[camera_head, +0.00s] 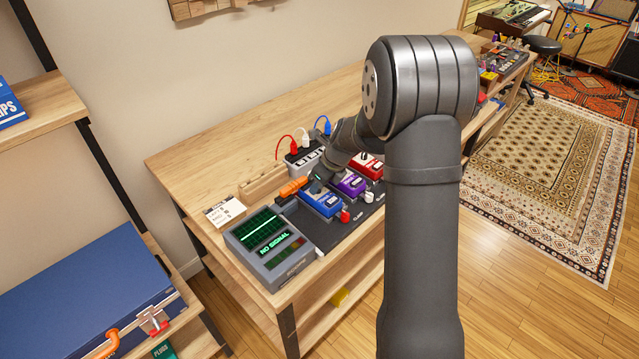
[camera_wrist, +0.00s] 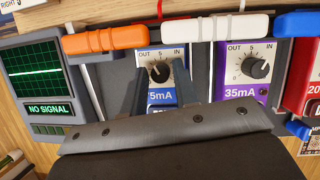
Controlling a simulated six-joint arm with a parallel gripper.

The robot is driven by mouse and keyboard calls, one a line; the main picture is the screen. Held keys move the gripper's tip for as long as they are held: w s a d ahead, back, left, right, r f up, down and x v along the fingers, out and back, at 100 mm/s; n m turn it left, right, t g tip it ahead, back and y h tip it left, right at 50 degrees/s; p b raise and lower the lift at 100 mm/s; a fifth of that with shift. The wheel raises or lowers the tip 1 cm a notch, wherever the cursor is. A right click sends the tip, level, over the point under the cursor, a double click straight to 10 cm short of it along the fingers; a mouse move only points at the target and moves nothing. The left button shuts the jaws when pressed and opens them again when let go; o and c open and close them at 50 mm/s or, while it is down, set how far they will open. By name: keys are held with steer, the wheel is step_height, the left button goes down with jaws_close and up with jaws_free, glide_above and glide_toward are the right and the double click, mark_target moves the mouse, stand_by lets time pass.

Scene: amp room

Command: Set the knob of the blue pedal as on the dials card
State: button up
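The blue pedal (camera_head: 325,205) lies on the dark board, left of the purple pedal. In the wrist view its black knob (camera_wrist: 159,72) sits on a white panel, below the mark 5; its pointer looks close to upward. My gripper (camera_wrist: 163,78) is open, with one finger on each side of this knob and a gap visible. The fingers and palm hide part of the blue pedal's body. The dials card (camera_head: 225,211) lies at the left end of the bench; its lettering is too small to read surely. A corner of a card reading "RIGHT 5" (camera_wrist: 22,4) shows in the wrist view.
A "NO SIGNAL" screen unit (camera_head: 270,247) stands left of the pedals. The purple pedal (camera_head: 351,186) and red pedal (camera_head: 370,166) stand close on the right. Orange (camera_wrist: 106,40) and white (camera_wrist: 222,27) plugs lie just behind the knobs.

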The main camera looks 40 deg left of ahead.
jaws_close()
steer(key=n+g, duration=0.1)
steer(key=n, duration=0.2)
steer(key=shift+w, duration=0.1)
steer(key=n+g+h, duration=0.1)
steer(key=n, duration=0.2)
steer(key=shift+a+n, duration=0.15)
steer(key=shift+n, duration=0.25)
steer(key=n+h, duration=0.1)
steer(key=n, duration=0.1)
steer(key=n+g+h, duration=0.1)
steer(key=n, duration=0.2)
steer(key=shift+w+a, duration=0.1)
steer(key=shift+a, duration=0.05)
steer(key=shift+n+g+h, duration=0.3)
steer(key=shift+n+h, duration=0.7)
steer(key=shift+n, duration=1.5)
steer(key=shift+o, duration=2)
jaws_free()
